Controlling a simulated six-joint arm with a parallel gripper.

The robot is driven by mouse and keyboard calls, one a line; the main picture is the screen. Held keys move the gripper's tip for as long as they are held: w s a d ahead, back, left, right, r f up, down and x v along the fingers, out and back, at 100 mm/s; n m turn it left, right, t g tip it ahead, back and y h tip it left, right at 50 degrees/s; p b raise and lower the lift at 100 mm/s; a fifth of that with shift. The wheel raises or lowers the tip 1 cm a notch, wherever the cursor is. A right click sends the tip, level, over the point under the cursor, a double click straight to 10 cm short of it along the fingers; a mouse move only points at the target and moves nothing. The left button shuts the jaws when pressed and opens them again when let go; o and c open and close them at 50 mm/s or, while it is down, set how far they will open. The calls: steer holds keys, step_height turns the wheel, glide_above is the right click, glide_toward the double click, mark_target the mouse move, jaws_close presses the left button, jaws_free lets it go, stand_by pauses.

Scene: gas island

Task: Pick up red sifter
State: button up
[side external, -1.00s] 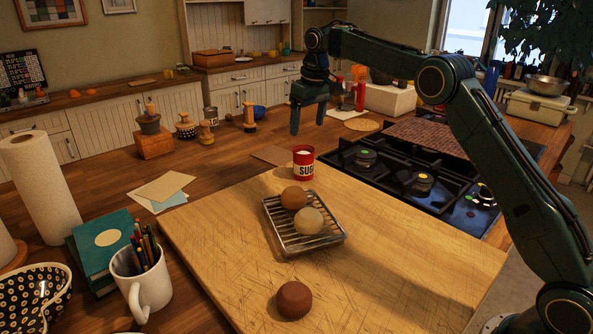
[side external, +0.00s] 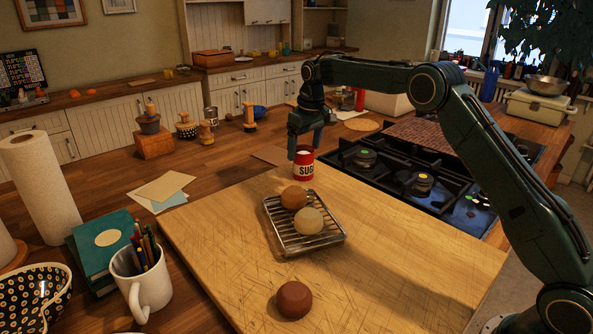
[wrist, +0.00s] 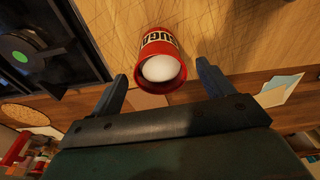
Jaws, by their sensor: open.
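The red sifter is a small red can (side external: 303,165) with a white label reading "SUG". It stands upright at the far corner of the wooden board, near the stove. The wrist view looks into its open top, where white contents show, and the can (wrist: 160,62) lies between and just beyond my fingertips. My gripper (side external: 305,150) is right above the can in the side view, pointing down. In the wrist view my gripper (wrist: 161,76) has its two fingers spread apart, one to each side of the can, with nothing held.
A wire rack (side external: 283,238) with two round balls sits on the board (side external: 400,255); a dark brown ball (side external: 294,300) lies nearer. The black gas stove (side external: 400,180) is right of the can. Papers (side external: 163,187) lie to the left. The board's right part is clear.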

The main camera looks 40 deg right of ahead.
steer(key=shift+w+f, duration=0.2)
steer(key=shift+f, duration=0.9)
steer(key=shift+w+f, duration=0.15)
steer(key=shift+f, duration=0.9)
steer(key=c, duration=1)
